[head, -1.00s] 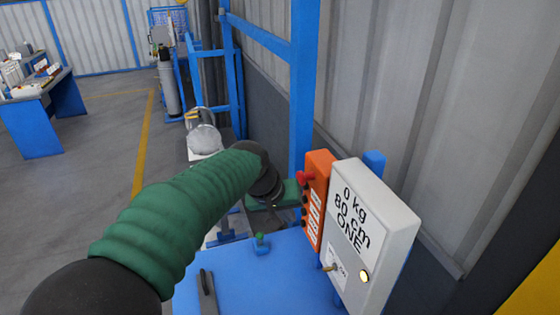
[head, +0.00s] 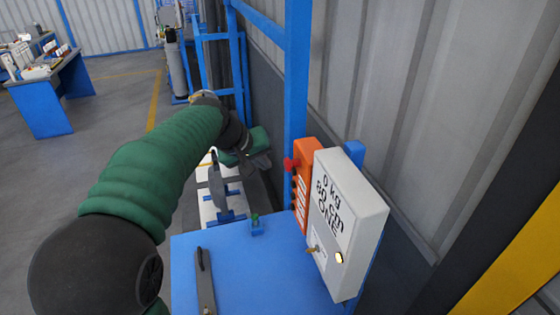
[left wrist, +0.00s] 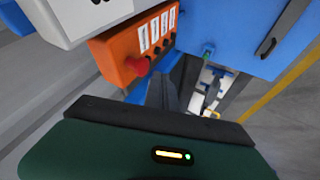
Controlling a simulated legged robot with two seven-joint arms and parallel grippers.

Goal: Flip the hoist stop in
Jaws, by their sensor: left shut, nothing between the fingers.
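The red mushroom-shaped stop knob (head: 291,164) sticks out from the orange control box (head: 304,182), at its upper left. In the left wrist view the red knob (left wrist: 137,66) shows on the end of the orange box (left wrist: 125,50), left of and above my fingers. My left gripper (head: 217,190) is shut and empty, beyond the blue table and left of the knob, apart from it. Its dark fingers (left wrist: 165,92) also show in the left wrist view. My right gripper is not in view.
A white box (head: 345,215) reading "0 kg 80 cm ONE", with a small switch and a lit lamp, stands beside the orange box. A blue post (head: 297,80) rises behind. The blue table (head: 270,275) carries a dark handle (head: 205,280) and a green-topped piece (head: 255,222).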

